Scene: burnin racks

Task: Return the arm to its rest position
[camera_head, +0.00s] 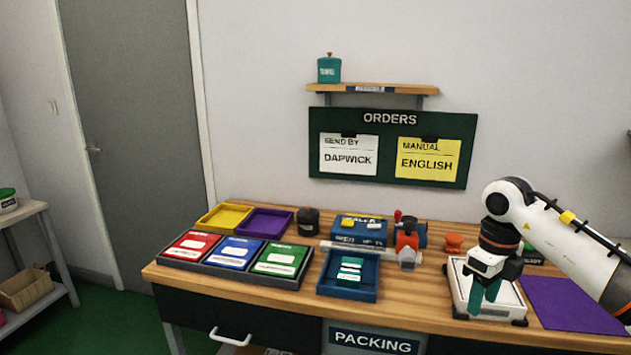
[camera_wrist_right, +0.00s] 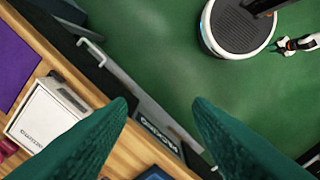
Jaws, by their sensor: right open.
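My right arm comes in from the right in the head view. My right gripper (camera_head: 484,298) points down with its green fingers in front of a white flat device (camera_head: 508,308) on the bench. The fingers are apart, with nothing between them. In the right wrist view the two green fingers frame an empty gap (camera_wrist_right: 160,108). The bench edge and green floor lie beyond them. I cannot tell the exact height of the fingertips over the device. My left gripper does not show in the head view.
The wooden bench (camera_head: 425,302) holds a purple mat (camera_head: 570,303), a blue tray (camera_head: 347,291) with a green packet, an orange-and-grey tool (camera_head: 407,245), and a dark tray of red, blue and green packets. An orders board (camera_head: 391,188) hangs behind. Open air surrounds the forearm above the bench.

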